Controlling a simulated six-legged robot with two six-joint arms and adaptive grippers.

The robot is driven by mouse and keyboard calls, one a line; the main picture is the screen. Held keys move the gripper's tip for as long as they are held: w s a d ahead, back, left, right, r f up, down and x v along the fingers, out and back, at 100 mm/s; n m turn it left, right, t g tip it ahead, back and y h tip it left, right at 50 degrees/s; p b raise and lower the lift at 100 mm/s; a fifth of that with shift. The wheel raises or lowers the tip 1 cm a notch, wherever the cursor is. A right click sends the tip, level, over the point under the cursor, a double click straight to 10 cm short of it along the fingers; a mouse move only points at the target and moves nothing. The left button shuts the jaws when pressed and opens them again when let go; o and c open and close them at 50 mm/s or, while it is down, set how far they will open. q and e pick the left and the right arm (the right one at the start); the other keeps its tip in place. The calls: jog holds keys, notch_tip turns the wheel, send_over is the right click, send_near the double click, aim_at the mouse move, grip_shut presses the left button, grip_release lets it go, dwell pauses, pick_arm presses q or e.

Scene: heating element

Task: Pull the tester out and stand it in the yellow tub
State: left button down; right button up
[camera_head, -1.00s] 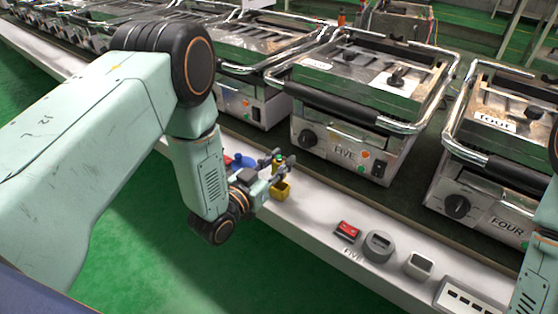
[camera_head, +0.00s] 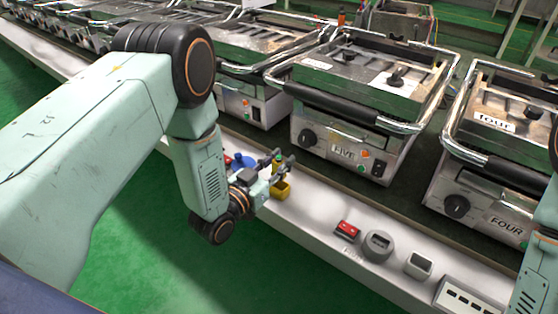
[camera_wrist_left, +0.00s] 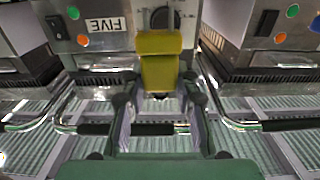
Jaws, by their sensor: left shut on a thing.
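The yellow tub (camera_head: 282,191) stands on the white ledge in front of the machine marked FIVE. My left gripper (camera_head: 275,170) is right at the tub, its fingers above the tub's level. My right gripper is out of view.
Machine FIVE (camera_head: 345,140) stands behind the ledge, with machine FOUR (camera_head: 480,210) to its right. A blue item (camera_head: 240,161) lies left of the gripper. A red block (camera_head: 347,230), a grey round holder (camera_head: 378,245) and a square grey holder (camera_head: 419,264) stand further right.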

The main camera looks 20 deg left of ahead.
pick_arm(q)
jog(key=shift+f+b, duration=1.75)
jog(key=shift+f, duration=0.6)
jog(key=c, duration=0.9)
grip_release()
jog(key=shift+c, duration=0.2)
jog(key=v, duration=1.2)
